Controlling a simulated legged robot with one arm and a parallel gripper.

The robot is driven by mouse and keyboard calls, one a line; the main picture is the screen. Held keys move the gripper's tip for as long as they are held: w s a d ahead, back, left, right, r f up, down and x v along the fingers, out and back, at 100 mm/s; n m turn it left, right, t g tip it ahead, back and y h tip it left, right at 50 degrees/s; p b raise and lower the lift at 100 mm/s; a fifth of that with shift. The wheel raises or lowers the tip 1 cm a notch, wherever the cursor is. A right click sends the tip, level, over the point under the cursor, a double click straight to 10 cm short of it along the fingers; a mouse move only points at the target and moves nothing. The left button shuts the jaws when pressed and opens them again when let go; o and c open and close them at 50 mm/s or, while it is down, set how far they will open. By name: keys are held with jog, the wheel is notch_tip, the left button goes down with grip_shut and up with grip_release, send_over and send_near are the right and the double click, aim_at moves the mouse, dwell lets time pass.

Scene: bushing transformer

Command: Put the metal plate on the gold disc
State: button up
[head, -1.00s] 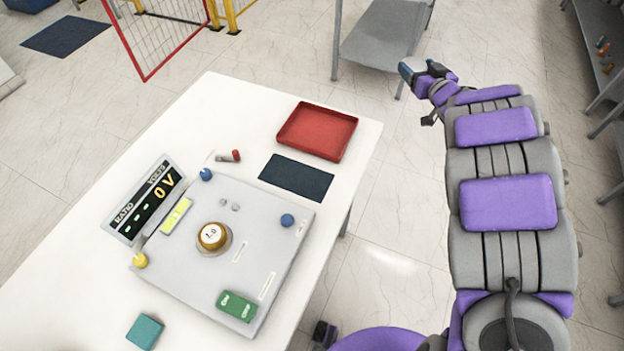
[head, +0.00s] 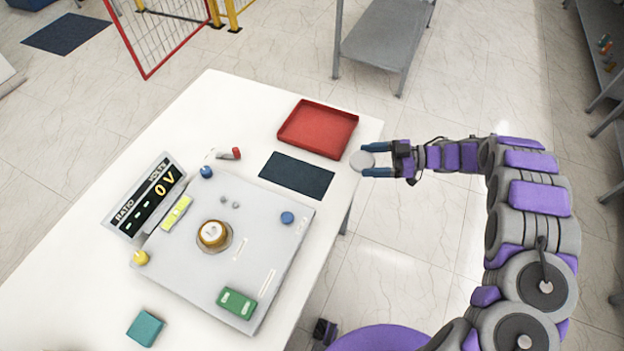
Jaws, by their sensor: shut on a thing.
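The round grey metal plate (head: 360,161) is held between the blue fingertips of my gripper (head: 368,160). The gripper is shut on its near edge and points left, at the table's right edge. The gold disc (head: 212,235) is a small round gold piece with a pale top, seated on the grey panel (head: 262,205) on the white table. The plate is well apart from it, to the upper right.
A display (head: 146,202), yellow knob (head: 141,258), blue knobs (head: 287,218), green switch (head: 237,303), red-handled piece (head: 229,154) and teal block (head: 145,329) stand around.

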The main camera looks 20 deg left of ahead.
jog(key=shift+s+d+f, duration=0.1)
jog(key=shift+s, duration=0.1)
jog(key=b, duration=0.2)
send_near(319, 180)
jog(key=a+r, duration=0.1)
jog(key=a, duration=0.1)
jog(key=s+a, duration=0.1)
jog(key=a, duration=0.1)
jog(key=s+a+r, duration=0.1)
jog(key=a, duration=0.1)
jog(key=shift+r, duration=0.35)
jog(key=a+f, duration=0.1)
jog(key=s+a+f, duration=0.1)
jog(key=shift+a, duration=0.65)
jog(key=shift+f+b, duration=0.3)
jog(key=shift+b, duration=0.05)
